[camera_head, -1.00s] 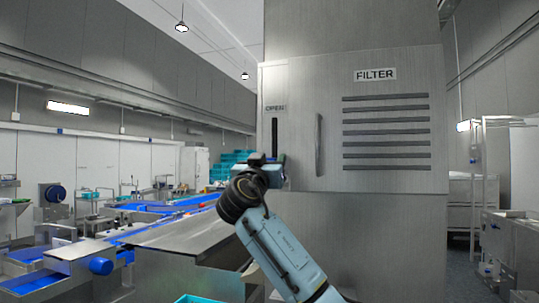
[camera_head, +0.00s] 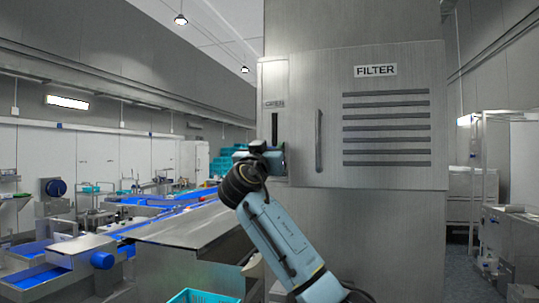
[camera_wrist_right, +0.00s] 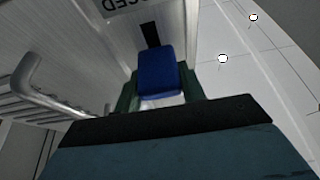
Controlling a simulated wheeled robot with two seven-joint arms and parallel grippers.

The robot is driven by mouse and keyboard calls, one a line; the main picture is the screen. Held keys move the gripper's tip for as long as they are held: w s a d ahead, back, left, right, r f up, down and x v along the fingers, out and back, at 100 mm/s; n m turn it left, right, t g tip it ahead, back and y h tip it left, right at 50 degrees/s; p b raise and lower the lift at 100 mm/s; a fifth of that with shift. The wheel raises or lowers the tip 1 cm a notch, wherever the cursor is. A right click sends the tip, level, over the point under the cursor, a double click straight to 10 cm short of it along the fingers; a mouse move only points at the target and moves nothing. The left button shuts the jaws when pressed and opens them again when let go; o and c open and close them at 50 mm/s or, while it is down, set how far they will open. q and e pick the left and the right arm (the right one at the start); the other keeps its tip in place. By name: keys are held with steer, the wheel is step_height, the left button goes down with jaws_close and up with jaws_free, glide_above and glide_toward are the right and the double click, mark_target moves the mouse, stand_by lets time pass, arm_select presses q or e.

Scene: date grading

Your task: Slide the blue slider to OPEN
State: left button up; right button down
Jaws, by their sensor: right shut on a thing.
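The blue slider (camera_wrist_right: 161,72) shows in the right wrist view as a blue block at a dark vertical slot (camera_wrist_right: 150,34). My right gripper (camera_wrist_right: 160,90) is shut on it, with one finger on each side. In the head view my right gripper (camera_head: 274,157) is against the left strip of the grey cabinet and hides the slider. The slot (camera_head: 274,127) runs upward above the gripper, below the OPEN label (camera_head: 274,104). Part of an inverted label (camera_wrist_right: 128,6) shows at the top of the wrist view. My left gripper is not in view.
The cabinet door (camera_head: 395,175) carries a FILTER sign (camera_head: 375,70), vent slats and a vertical handle (camera_head: 319,141), just right of the slot. A metal table (camera_head: 185,232) and blue conveyors stand at the left. A teal crate (camera_head: 203,297) is at the bottom.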

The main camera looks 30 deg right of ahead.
step_height(320, 180, up, 8)
steer(key=p, duration=0.3)
steer(key=shift+r, duration=0.15)
steer(key=shift+s+r, duration=0.15)
steer(key=shift+r, duration=0.2)
steer(key=c, duration=1.1)
jaws_free()
steer(key=shift+f, duration=0.1)
